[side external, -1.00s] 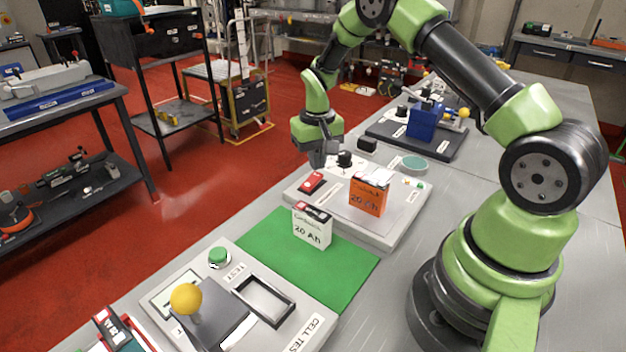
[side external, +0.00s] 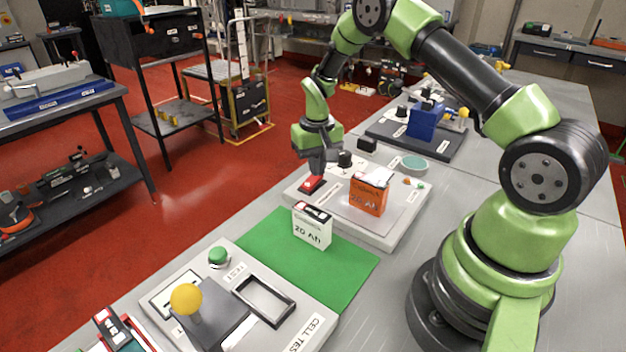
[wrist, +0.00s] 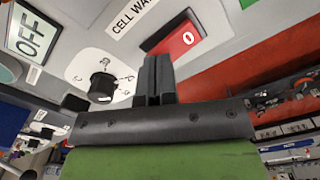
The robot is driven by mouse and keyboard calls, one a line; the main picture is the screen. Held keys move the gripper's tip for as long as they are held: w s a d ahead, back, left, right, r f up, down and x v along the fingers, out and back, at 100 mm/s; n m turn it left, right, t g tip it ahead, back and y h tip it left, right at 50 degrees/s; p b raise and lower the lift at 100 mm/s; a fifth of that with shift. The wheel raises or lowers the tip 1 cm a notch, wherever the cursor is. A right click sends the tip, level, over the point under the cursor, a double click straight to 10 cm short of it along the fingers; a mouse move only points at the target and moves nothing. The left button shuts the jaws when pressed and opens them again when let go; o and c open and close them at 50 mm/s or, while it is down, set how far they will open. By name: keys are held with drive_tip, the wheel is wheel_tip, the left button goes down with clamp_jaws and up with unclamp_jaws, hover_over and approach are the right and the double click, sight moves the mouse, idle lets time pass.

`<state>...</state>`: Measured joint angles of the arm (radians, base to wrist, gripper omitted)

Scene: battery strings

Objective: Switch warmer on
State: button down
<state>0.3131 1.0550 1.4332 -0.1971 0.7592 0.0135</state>
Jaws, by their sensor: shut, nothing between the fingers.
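The warmer is a light grey panel (side external: 392,232) on the bench, labelled "CELL WA..." in the wrist view. Its red rocker switch (side external: 312,184) is at the panel's far left edge, and the wrist view shows a "0" on the red switch (wrist: 183,42). A display there reads "OFF" (wrist: 31,36). A black knob (side external: 345,159) is beside the switch. My gripper (side external: 317,172) is shut and empty, its fingertips pointing down at the switch. In the wrist view the fingers (wrist: 154,62) overlap part of the switch; I cannot tell whether they touch it.
An orange battery (side external: 368,195) stands on the warmer panel. A white 20 Ah battery (side external: 312,228) stands on the green mat (side external: 345,277). A cell tester with a yellow ball lever (side external: 186,298) is in front. A blue block (side external: 421,122) sits on a dark panel behind.

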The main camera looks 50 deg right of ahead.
drive_tip(key=shift+f, duration=0.35)
drive_tip(key=shift+r, duration=3.55)
